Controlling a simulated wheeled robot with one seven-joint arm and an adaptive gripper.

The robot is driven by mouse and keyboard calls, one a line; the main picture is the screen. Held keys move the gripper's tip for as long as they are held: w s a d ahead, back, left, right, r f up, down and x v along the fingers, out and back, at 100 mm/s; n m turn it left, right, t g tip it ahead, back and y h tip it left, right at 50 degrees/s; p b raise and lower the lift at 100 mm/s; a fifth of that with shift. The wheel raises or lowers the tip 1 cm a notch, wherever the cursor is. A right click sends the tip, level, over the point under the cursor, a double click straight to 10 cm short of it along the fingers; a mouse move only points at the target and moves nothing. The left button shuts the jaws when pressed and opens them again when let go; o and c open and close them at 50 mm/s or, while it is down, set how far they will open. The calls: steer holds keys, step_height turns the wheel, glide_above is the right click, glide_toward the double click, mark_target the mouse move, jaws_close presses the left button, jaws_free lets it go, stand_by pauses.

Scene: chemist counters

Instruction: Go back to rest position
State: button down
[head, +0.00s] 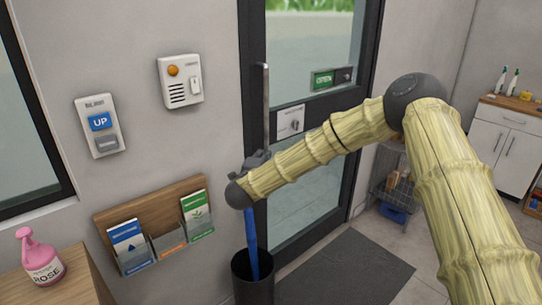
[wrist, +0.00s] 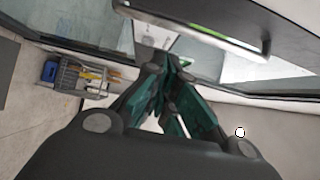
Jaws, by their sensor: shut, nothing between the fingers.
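My gripper (wrist: 168,66) shows in the wrist view with its dark green fingers drawn together and nothing between them. In the head view my arm reaches left across the door, and its dark wrist end hides most of the gripper. The glass door (head: 318,45) has a dark frame and a tall grey vertical handle (head: 265,105). My wrist end is in front of the handle's lower part in the picture. A metal bar that looks like this handle (wrist: 205,28) crosses the top of the wrist view; I see no finger closed around it.
A dark bin (head: 252,285) holding a blue item stands below my wrist. Wall panels (head: 100,122) (head: 181,82) and a leaflet rack (head: 150,232) are left. A pink bottle (head: 40,257) stands on a wooden counter. A wire basket rack (head: 392,190) and white cabinet (head: 507,150) are right. A mat (head: 345,275) covers the floor.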

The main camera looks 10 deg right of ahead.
steer(key=s+a+f+n+g+y, duration=0.1)
steer(key=s+f+n+g+y, duration=0.15)
steer(key=s+f+n, duration=0.5)
steer(key=s+a+f+n+g+y, duration=0.1)
steer(key=s+f+n+g+y, duration=0.15)
steer(key=s+f, duration=0.95)
steer(key=s+a+f+n+g+y, duration=0.1)
steer(key=s+f+n+y, duration=0.3)
steer(key=f, duration=1)
steer(key=s+d+f+n+g, duration=0.3)
steer(key=s+f, duration=0.2)
steer(key=s, duration=0.6)
steer(key=s+d+f+n+g, duration=0.25)
steer(key=s+f, duration=0.25)
steer(key=s, duration=0.5)
steer(key=s+d+n+g+h, duration=0.1)
steer(key=s+d+n+g, duration=0.2)
steer(key=s, duration=1.5)
steer(key=d+g, duration=0.2)
steer(key=d, duration=0.2)
